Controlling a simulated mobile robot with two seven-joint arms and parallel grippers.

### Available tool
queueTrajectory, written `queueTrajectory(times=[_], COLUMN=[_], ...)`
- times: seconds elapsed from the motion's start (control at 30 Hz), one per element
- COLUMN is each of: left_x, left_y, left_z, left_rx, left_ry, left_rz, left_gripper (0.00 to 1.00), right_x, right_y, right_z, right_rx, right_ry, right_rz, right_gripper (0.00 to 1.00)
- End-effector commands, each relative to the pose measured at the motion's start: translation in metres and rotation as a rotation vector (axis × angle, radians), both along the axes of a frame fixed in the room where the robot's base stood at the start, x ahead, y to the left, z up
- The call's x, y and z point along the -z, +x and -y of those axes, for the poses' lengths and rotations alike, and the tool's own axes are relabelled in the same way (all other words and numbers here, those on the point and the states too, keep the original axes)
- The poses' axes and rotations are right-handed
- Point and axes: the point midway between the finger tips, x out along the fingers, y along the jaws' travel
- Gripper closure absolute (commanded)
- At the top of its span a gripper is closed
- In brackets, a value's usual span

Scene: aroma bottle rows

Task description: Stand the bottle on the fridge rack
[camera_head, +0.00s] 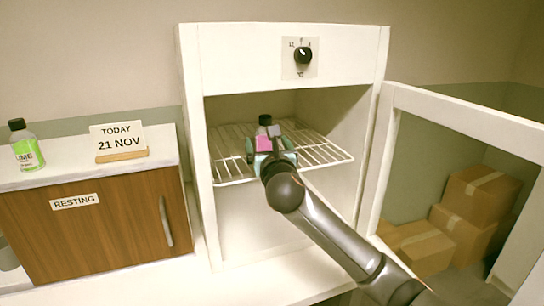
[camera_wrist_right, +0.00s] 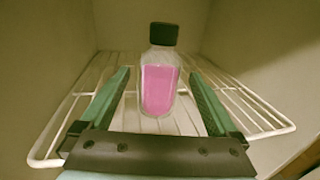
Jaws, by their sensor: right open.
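A clear bottle with a black cap and pink contents or label (camera_wrist_right: 160,88) stands upright on the white wire fridge rack (camera_wrist_right: 272,112) in the right wrist view. In the head view the bottle (camera_head: 265,120) shows mostly as its cap, with my gripper in front of it. The rack (camera_head: 325,155) is inside the open fridge (camera_head: 202,130). My right gripper (camera_head: 269,150) reaches into the fridge over the rack. In the right wrist view its two green fingers (camera_wrist_right: 160,95) are open, one on each side of the bottle, with gaps visible. My left gripper is not in view.
The fridge door (camera_head: 388,150) stands open at the right, with cardboard boxes (camera_head: 470,215) beyond it. At the left, a green-labelled bottle (camera_head: 27,148) and a date sign (camera_head: 119,140) stand on a wooden cabinet marked RESTING (camera_head: 110,230). The rack is clear around the bottle.

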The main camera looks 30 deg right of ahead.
Motion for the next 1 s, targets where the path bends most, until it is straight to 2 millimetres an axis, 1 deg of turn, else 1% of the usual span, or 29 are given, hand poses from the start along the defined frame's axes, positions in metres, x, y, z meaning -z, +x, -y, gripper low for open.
queueTrajectory(times=[0.03, 0.2, 0.3, 0.43, 0.6, 0.93, 1.0], left_x=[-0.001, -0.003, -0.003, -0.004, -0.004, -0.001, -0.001], left_y=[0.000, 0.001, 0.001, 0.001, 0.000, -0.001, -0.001], left_z=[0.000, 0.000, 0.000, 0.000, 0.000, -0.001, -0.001], left_rx=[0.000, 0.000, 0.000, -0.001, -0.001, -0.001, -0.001], left_ry=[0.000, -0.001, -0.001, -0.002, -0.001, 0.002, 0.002], left_rz=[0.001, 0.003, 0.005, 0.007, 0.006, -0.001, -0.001], left_gripper=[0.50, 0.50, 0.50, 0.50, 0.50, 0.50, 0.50], right_x=[0.000, -0.001, 0.000, 0.000, 0.000, 0.000, 0.005], right_y=[-0.010, -0.039, -0.054, -0.069, -0.079, -0.080, -0.080], right_z=[-0.005, -0.018, -0.025, -0.032, -0.036, -0.037, -0.038], right_rx=[-0.002, -0.001, -0.002, -0.001, 0.000, 0.000, -0.003], right_ry=[-0.004, -0.004, -0.002, -0.002, -0.002, 0.000, 0.021], right_rz=[0.001, 0.001, 0.000, -0.001, 0.000, 0.000, -0.002], right_gripper=[0.04, 0.04, 0.04, 0.04, 0.04, 0.04, 0.04])
